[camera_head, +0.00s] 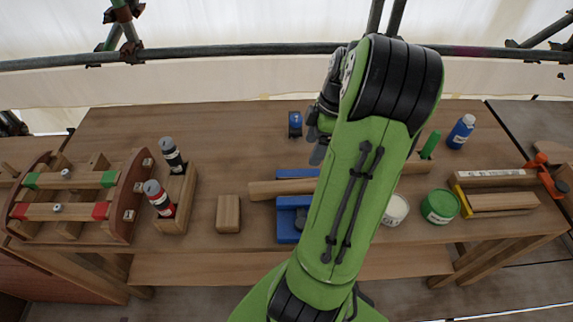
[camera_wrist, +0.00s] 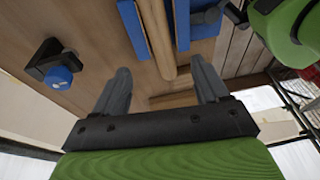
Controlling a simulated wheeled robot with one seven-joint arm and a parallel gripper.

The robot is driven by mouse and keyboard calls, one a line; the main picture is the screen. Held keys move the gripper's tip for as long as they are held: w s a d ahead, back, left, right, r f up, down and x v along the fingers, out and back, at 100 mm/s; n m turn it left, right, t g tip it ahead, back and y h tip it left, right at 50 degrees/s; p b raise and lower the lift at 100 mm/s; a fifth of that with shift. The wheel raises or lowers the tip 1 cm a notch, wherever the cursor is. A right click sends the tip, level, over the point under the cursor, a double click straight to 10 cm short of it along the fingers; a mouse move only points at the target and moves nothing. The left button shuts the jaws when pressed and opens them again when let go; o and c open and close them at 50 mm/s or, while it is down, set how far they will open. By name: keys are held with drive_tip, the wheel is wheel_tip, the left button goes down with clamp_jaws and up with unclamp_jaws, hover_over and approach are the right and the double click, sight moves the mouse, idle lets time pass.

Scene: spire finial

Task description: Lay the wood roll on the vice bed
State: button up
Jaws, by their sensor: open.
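The wood roll (camera_head: 268,189) is a pale brown cylinder. It lies sideways between the blue parts of the vice (camera_head: 288,222), with its left end sticking out; my arm hides the rest. In the wrist view the roll (camera_wrist: 155,35) runs between the blue vice sides (camera_wrist: 133,25). My gripper (camera_head: 319,140) is partly hidden behind my arm in the head view. In the wrist view my gripper (camera_wrist: 161,75) is open and empty, its fingers apart. The roll's near end appears between the fingertips in the picture, but neither finger visibly touches it.
A wood block (camera_head: 228,213) stands left of the vice. A small blue-topped fixture (camera_head: 295,124) sits behind. A bottle rack (camera_head: 178,195) is at left; a green tin (camera_head: 440,206) and blue bottle (camera_head: 461,131) are at right. The table's back left is clear.

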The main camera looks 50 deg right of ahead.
drive_tip(key=w+a+r+m+h, duration=0.2)
drive_tip(key=a+r, duration=0.2)
drive_tip(key=a, duration=0.6)
drive_tip(key=w+a+r+m+h, duration=0.2)
drive_tip(key=a+r, duration=0.2)
drive_tip(key=a, duration=0.5)
drive_tip(key=s+a+r+m+t+y, duration=0.1)
drive_tip(key=s+a+r+m+t, duration=0.1)
drive_tip(key=s+a+m+t, duration=0.2)
drive_tip(key=s+a, duration=0.3)
drive_tip(key=a, duration=0.3)
drive_tip(key=shift+s+a, duration=0.2)
drive_tip(key=shift+s, duration=0.05)
